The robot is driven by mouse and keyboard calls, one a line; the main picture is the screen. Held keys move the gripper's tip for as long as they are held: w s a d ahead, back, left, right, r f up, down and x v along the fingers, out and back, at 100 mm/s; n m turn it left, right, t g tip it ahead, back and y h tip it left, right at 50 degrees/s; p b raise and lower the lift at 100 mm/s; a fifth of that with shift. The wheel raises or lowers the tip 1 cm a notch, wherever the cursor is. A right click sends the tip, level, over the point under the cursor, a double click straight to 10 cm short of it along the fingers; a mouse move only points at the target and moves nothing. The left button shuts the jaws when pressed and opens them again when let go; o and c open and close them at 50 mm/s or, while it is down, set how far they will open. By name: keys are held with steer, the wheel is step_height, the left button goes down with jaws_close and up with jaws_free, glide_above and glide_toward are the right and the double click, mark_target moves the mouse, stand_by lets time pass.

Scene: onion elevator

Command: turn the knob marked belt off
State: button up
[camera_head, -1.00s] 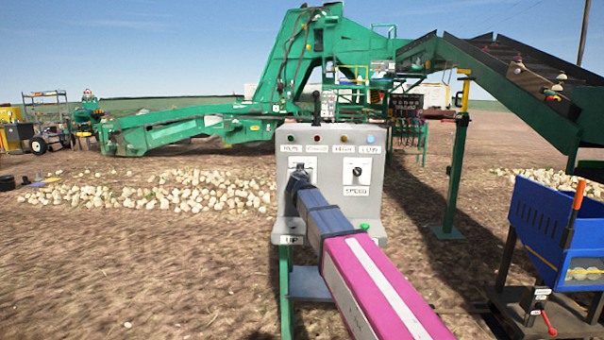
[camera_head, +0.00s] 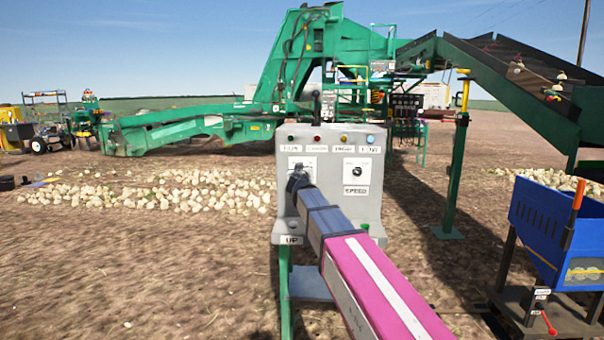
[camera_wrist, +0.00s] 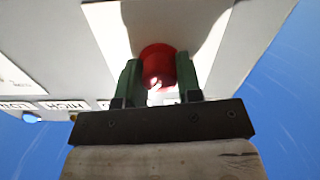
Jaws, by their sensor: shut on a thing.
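A grey control box (camera_head: 375,200) stands on a green post in the middle of the head view. My gripper (camera_head: 297,181) is at the left dial plate on its front and covers the knob there. In the wrist view my gripper (camera_wrist: 159,70) is shut on a red knob (camera_wrist: 158,62), one green finger on each side, in front of a pale plate. The label of this knob is hidden, so I cannot read "belt" or its setting.
Several indicator lights (camera_head: 343,139) with labels line the box's top. A green button (camera_head: 364,227) sits at its lower right. A blue bin (camera_head: 548,225) with an orange-handled lever stands at the right. A green conveyor (camera_head: 510,80) rises behind. Bare soil lies in front.

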steer(key=n, duration=1.2)
steer(key=shift+a+f, duration=0.1)
steer(key=shift+n, duration=2.1)
steer(key=o, duration=0.9)
steer(key=shift+o, duration=0.2)
steer(key=shift+s, duration=0.1)
steer(key=s, duration=1)
steer(key=shift+s+a, duration=0.2)
steer(key=shift+s, duration=0.15)
